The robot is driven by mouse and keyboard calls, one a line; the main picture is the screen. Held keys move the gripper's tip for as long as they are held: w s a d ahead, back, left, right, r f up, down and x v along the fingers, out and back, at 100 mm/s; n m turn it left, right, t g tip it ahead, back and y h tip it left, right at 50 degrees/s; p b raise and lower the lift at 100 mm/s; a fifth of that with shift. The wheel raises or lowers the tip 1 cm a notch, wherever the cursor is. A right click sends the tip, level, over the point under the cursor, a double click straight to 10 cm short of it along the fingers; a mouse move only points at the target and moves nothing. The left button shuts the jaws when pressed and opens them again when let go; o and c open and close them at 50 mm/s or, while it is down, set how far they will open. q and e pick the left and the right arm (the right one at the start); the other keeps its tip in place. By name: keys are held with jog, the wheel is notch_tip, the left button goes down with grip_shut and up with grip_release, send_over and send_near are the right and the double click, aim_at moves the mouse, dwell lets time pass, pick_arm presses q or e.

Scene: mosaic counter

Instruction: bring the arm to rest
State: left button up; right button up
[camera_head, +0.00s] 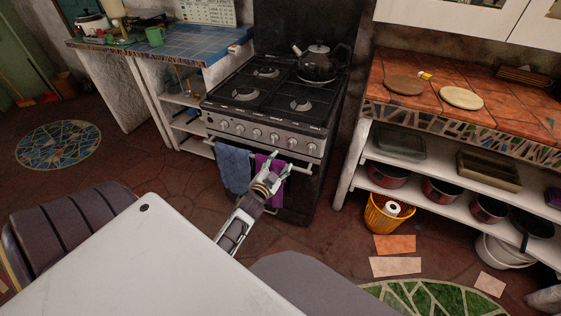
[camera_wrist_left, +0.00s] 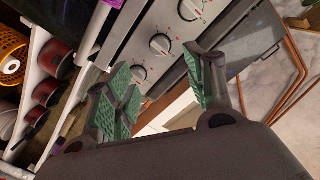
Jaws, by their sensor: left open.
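My left gripper (camera_head: 273,172) is in front of the stove's oven door in the head view, near the purple towel (camera_head: 262,163) on the oven handle. In the left wrist view, my left gripper (camera_wrist_left: 165,85) shows its green-padded fingers spread apart with nothing between them. The stove's knobs and front panel (camera_wrist_left: 165,22) show beyond the fingers. In the head view I cannot tell whether the gripper touches the towel or the handle. My right gripper is not in view.
The stove (camera_head: 262,128) carries a dark kettle (camera_head: 318,66). A blue towel (camera_head: 233,168) hangs on its handle. A tiled counter (camera_head: 430,110) with shelves of pots stands right; a yellow basket (camera_head: 382,220) is on the floor. A blue-tiled counter (camera_head: 185,50) stands left.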

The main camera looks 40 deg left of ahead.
pick_arm(q)
jog(key=shift+s, duration=0.15)
jog(key=shift+f, duration=0.1)
dwell(0.5)
